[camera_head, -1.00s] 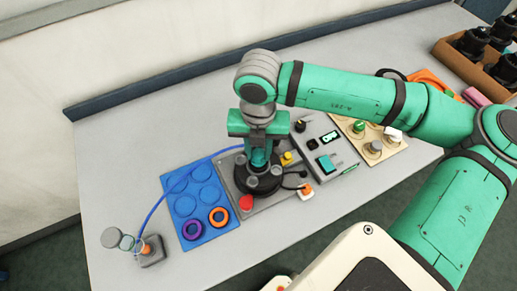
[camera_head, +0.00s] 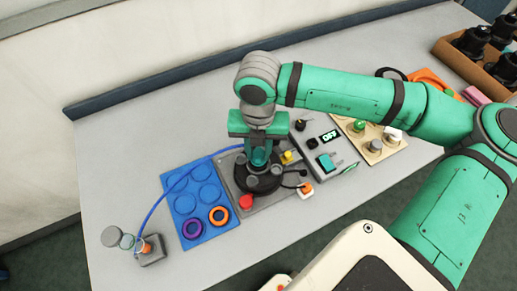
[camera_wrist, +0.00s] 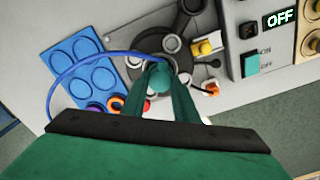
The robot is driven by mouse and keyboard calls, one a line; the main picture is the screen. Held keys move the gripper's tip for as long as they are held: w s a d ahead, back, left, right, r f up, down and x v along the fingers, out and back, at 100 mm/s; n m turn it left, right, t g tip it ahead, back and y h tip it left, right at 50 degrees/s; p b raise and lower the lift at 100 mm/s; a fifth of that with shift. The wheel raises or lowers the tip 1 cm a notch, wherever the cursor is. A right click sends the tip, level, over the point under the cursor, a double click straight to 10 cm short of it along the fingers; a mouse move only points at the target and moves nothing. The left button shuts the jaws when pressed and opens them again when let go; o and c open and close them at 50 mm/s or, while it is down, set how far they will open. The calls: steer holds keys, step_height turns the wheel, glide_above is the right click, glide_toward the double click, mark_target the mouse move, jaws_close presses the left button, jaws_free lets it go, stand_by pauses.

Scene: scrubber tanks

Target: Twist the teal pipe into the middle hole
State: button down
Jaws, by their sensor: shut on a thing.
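The teal pipe (camera_head: 259,157) is upright over the black round scrubber base (camera_head: 258,185). In the wrist view the pipe (camera_wrist: 160,77) is between the fingertips of my gripper (camera_wrist: 160,88), which are shut on it. My gripper (camera_head: 259,146) points down from above the base in the head view. The pipe's lower end is at the middle of the base, where the middle hole is covered by the pipe and fingers. I cannot tell how deep it sits. Grey-rimmed round openings (camera_wrist: 172,44) surround it on the base.
A blue board (camera_head: 182,212) with purple (camera_head: 193,229) and orange rings (camera_head: 218,216) lies left of the base. A blue hose (camera_head: 160,203) runs to a small grey fixture (camera_head: 151,252). A grey control box reading OFF (camera_head: 328,135) stands to the right.

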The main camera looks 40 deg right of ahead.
steer(key=shift+c, duration=2.2)
jaws_free()
steer(key=shift+r, duration=3.5)
